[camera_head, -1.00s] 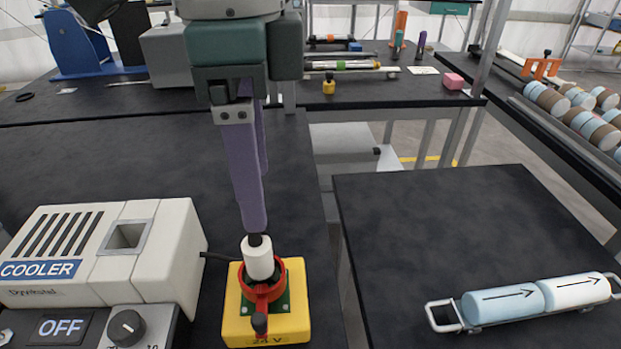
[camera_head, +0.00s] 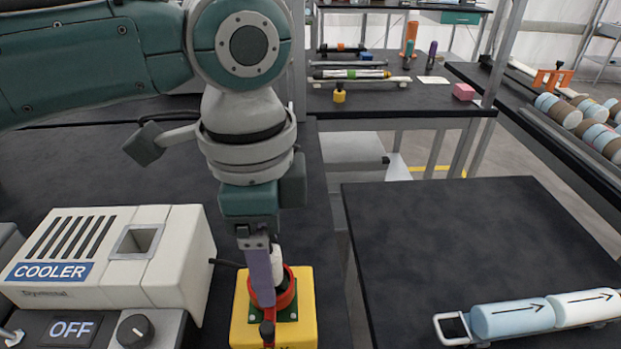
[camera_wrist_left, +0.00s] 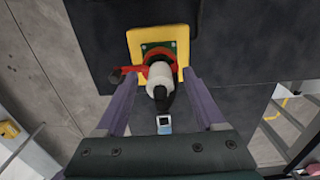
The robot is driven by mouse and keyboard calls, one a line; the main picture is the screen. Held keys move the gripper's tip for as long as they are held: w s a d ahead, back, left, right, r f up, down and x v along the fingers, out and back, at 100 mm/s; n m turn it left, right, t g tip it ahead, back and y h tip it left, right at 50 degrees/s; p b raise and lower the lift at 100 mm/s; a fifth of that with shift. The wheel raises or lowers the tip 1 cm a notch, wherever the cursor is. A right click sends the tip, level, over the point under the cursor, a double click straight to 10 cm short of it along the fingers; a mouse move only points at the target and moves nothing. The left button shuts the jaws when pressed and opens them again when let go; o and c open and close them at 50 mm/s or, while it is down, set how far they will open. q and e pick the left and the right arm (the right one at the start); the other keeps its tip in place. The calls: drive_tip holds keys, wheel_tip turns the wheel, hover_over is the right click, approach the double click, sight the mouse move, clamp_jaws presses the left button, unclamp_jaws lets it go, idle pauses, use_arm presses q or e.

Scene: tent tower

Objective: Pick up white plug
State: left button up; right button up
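The white plug (camera_head: 277,262) stands in the red ring (camera_head: 291,292) on top of the yellow box (camera_head: 306,322). My left gripper (camera_head: 267,292) points down at the plug, and one purple finger partly covers it in the head view. In the left wrist view the white plug (camera_wrist_left: 159,76), with its dark end towards the camera, lies between the two fingers of my left gripper (camera_wrist_left: 160,84). A gap shows on each side, so the gripper is open around the plug. The yellow box (camera_wrist_left: 136,42) also shows there. My right gripper is not in view.
The cooler (camera_head: 180,255) stands to the left of the yellow box, with a panel reading OFF and a knob (camera_head: 137,330) in front. A carrier with blue and white cylinders (camera_head: 515,318) lies on the right table (camera_head: 440,240), which is otherwise clear.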

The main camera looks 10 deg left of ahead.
use_arm(q)
clamp_jaws()
idle(0.3)
drive_tip(key=shift+r, duration=0.1)
